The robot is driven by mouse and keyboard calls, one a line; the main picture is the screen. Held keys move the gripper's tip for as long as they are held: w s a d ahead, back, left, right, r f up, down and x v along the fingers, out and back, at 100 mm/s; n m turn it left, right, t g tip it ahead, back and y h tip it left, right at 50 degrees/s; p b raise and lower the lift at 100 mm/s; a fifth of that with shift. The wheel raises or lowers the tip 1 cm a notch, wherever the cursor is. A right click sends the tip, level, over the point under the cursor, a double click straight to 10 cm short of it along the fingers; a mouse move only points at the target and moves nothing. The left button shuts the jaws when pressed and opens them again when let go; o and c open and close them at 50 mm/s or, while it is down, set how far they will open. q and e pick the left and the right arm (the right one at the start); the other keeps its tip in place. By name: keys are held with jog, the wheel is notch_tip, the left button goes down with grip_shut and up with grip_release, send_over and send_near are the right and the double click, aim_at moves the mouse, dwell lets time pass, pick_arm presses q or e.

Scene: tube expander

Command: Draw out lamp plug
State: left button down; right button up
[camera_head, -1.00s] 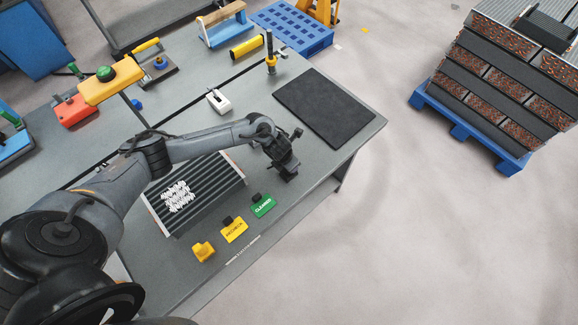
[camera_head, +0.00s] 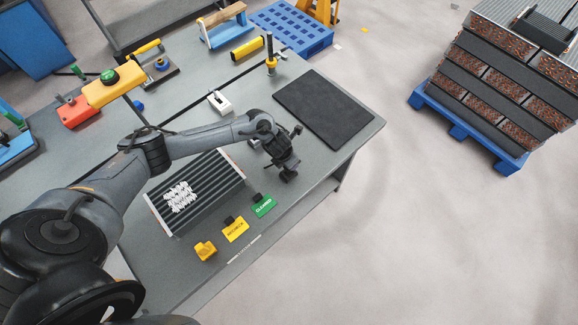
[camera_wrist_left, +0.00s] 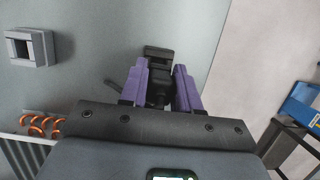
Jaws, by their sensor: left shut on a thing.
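My left gripper (camera_head: 287,172) is over the right front part of the grey bench. In the left wrist view its purple fingers (camera_wrist_left: 159,88) are shut on a small black piece, which looks like the lamp plug (camera_wrist_left: 157,92). A black block shows just beyond the fingertips; I cannot tell if it belongs to the plug. A grey square socket-like box (camera_wrist_left: 30,47) with a dark opening stands apart, left of the fingers. My right gripper is in no view.
A finned coil block (camera_head: 215,176) with white pieces on it lies left of the gripper. A black mat (camera_head: 325,107) lies at the right. A yellow fixture (camera_head: 112,85) stands at the left.

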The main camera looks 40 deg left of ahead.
pick_arm(q)
jog(key=shift+r+p, duration=1.3)
jog(key=shift+r, duration=0.55)
jog(key=shift+r+p, duration=0.7)
jog(key=shift+r, duration=0.2)
